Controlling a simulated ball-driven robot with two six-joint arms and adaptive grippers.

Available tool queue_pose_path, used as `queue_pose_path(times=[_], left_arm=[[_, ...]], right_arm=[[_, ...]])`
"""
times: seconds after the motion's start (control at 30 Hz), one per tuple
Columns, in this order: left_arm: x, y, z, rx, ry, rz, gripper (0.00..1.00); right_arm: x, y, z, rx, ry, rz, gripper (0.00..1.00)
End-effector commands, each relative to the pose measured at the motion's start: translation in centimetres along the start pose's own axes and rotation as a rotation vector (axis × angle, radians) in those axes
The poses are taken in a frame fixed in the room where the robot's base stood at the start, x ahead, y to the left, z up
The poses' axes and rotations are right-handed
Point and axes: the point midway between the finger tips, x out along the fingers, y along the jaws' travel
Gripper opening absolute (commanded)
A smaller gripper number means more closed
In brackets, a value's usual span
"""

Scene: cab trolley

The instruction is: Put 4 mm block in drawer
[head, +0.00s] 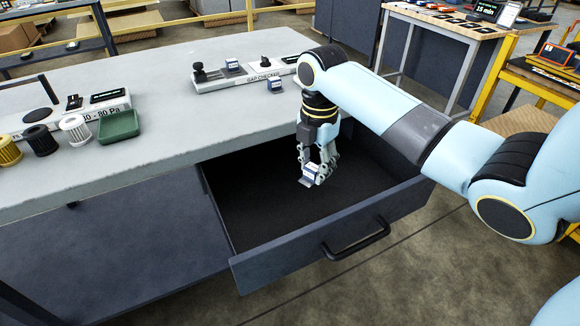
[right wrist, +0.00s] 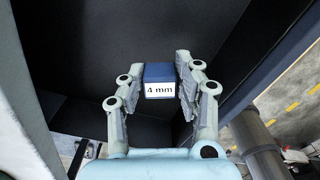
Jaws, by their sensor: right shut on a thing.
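The 4 mm block (right wrist: 160,88) is blue with a white face reading "4 mm". My right gripper (right wrist: 160,95) is shut on it, one finger on each side. In the head view the right gripper (head: 316,170) points down inside the open drawer, with the block (head: 311,174) at its fingertips. The drawer (head: 325,242) is dark, pulled out from under the grey bench, and its visible floor looks empty. The block appears above the drawer floor, but I cannot tell the exact gap. My left gripper is not in view.
On the bench (head: 150,165) stands a gap checker (head: 245,75) with a block on it and another block (head: 275,86) in front. The drawer's front handle (head: 357,243) sticks out.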

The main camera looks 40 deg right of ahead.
Motion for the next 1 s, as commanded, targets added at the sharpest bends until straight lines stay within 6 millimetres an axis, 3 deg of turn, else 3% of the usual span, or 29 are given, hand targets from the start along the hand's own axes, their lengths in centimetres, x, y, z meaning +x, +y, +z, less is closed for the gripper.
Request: queue_pose_path(times=[0.2,0.4,0.57,0.8,1.0], left_arm=[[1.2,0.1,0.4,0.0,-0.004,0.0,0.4],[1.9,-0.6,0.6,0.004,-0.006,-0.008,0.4],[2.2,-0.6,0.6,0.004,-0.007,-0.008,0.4],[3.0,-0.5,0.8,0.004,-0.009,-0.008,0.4],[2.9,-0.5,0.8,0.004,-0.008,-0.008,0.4]], right_arm=[[3.5,4.7,-3.4,-0.001,0.006,0.0,0.0],[5.4,7.4,-5.1,-0.001,0.003,0.001,0.0],[6.3,7.9,-5.4,-0.001,0.001,-0.001,0.0],[9.6,7.8,-5.4,-0.001,0.002,-0.002,0.0],[9.6,7.9,-5.4,-0.002,0.001,0.001,0.0]])
